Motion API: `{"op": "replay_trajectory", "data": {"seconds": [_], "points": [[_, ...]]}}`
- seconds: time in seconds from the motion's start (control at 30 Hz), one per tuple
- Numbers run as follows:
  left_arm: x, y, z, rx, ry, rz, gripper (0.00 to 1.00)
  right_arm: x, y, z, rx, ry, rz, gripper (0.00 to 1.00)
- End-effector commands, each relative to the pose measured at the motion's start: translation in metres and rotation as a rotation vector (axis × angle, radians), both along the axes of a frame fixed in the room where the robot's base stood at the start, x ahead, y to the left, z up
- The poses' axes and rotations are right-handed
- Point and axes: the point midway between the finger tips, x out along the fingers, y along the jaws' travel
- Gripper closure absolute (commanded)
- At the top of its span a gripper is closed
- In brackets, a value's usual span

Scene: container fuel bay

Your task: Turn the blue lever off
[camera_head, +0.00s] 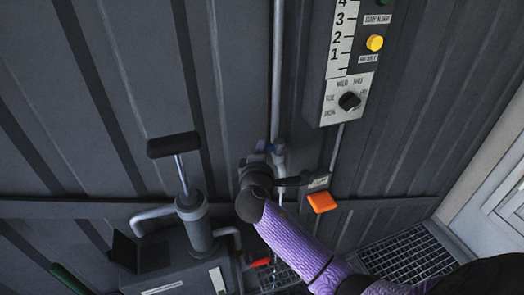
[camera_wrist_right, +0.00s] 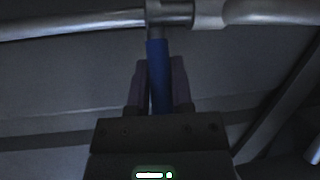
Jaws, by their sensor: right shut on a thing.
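The blue lever (camera_wrist_right: 157,62) runs straight out from a valve on a grey pipe (camera_wrist_right: 80,22) in the right wrist view, crosswise to the pipe. My right gripper (camera_wrist_right: 160,80) is shut on the lever, with one dark finger on each side of it. In the head view only a small blue bit of the lever (camera_head: 270,148) shows beside the vertical pipe (camera_head: 277,75). There my right gripper (camera_head: 264,150) is mostly hidden behind its own wrist. My left gripper is not in view.
A control panel (camera_head: 334,100) with a black knob and a yellow button is on the wall above right. An orange tag or handle (camera_head: 322,202) is right of my wrist. A hand pump (camera_head: 196,222) with a black T-handle stands at left. A floor grating (camera_head: 405,255) lies below right.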

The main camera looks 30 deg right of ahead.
Motion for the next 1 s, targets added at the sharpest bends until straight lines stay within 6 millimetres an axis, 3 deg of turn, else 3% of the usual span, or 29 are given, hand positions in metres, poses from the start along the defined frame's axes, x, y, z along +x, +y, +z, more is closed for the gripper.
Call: {"op": "replay_trajectory", "data": {"seconds": [0.27,0.6,0.93,0.97,1.0], "points": [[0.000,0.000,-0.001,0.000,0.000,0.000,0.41,0.002,0.000,0.002,-0.001,-0.007,-0.011,1.00],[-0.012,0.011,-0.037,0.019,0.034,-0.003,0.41,0.021,-0.002,-0.001,-0.003,-0.007,-0.353,1.00],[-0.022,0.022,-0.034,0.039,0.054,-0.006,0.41,0.021,-0.003,0.004,-0.004,-0.009,-0.375,1.00],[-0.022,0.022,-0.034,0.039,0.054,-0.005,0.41,0.021,-0.003,0.004,-0.004,-0.009,-0.375,0.66],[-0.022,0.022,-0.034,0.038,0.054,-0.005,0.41,0.021,-0.002,0.004,-0.004,-0.009,-0.374,0.58]]}}
